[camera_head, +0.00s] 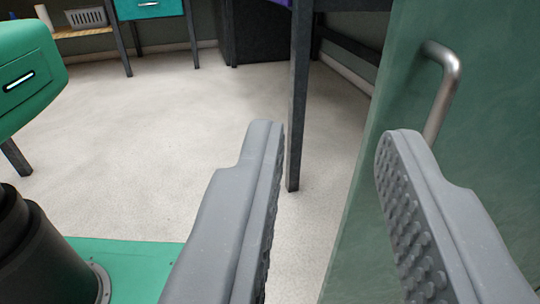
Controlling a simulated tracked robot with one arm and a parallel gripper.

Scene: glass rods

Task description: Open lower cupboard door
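A green door panel (480,150) fills the right side of the view. Its near vertical edge runs down the picture just left of my right finger. A bent silver bar handle (447,75) is fixed to its face; its lower end goes behind the right finger. My gripper (328,150) is open and empty, with a wide gap between its grey ridged fingers. In the picture the panel's edge lies between the fingers, with the right finger over the panel and the left over the floor. I cannot tell whether the right finger touches the panel. The cupboard's inside is not visible.
A dark table leg (298,100) stands on the floor beyond the gripper. A green unit with a slot-like handle (22,80) is at left. A teal drawer (148,8) and a shelf with a white basket (86,18) are at the back. The pale floor (165,130) between is clear.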

